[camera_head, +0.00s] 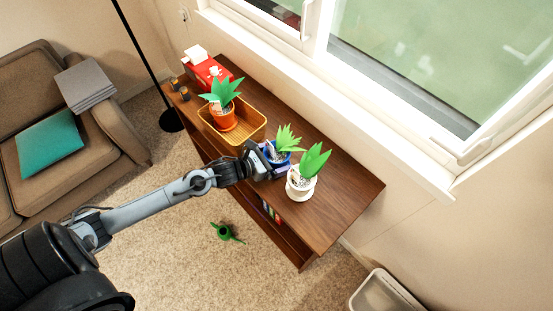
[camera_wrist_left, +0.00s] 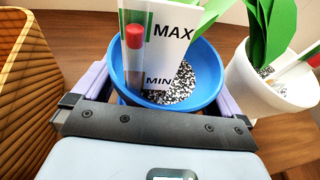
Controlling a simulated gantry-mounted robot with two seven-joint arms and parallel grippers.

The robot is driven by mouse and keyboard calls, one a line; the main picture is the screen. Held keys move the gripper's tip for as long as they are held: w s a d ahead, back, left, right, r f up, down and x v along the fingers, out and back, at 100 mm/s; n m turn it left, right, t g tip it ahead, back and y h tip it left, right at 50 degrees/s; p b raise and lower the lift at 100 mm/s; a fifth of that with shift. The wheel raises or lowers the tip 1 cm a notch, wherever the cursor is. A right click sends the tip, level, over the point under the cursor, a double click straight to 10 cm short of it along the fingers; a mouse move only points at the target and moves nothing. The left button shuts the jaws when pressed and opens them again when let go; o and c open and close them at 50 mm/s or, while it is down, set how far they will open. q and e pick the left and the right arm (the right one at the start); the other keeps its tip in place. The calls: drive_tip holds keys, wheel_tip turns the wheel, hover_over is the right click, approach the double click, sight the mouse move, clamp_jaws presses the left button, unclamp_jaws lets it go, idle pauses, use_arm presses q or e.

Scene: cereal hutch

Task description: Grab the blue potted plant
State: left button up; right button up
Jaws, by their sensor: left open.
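The blue potted plant (camera_head: 274,157), with green leaves, stands upright on the wooden shelf unit between the other two plants. In the left wrist view its blue pot (camera_wrist_left: 124,82) is close up, with speckled soil and a white MAX/MIN gauge with a red marker. My left gripper (camera_head: 268,166) is open at the pot's front side. In the left wrist view its pale purple fingers lie on either side of the pot; I cannot tell whether they touch it. My right gripper is not in view.
A white potted plant (camera_head: 301,186) stands close on the right. A wicker tray (camera_head: 254,117) holding an orange potted plant (camera_head: 226,121) is on the left. A red tissue box (camera_head: 205,73) is at the far end. The shelf top's (camera_head: 345,192) right end is clear. The window wall runs behind.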

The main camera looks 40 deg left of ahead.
use_arm(q)
drive_tip(key=shift+c, duration=0.2)
drive_tip(key=c, duration=1.1)
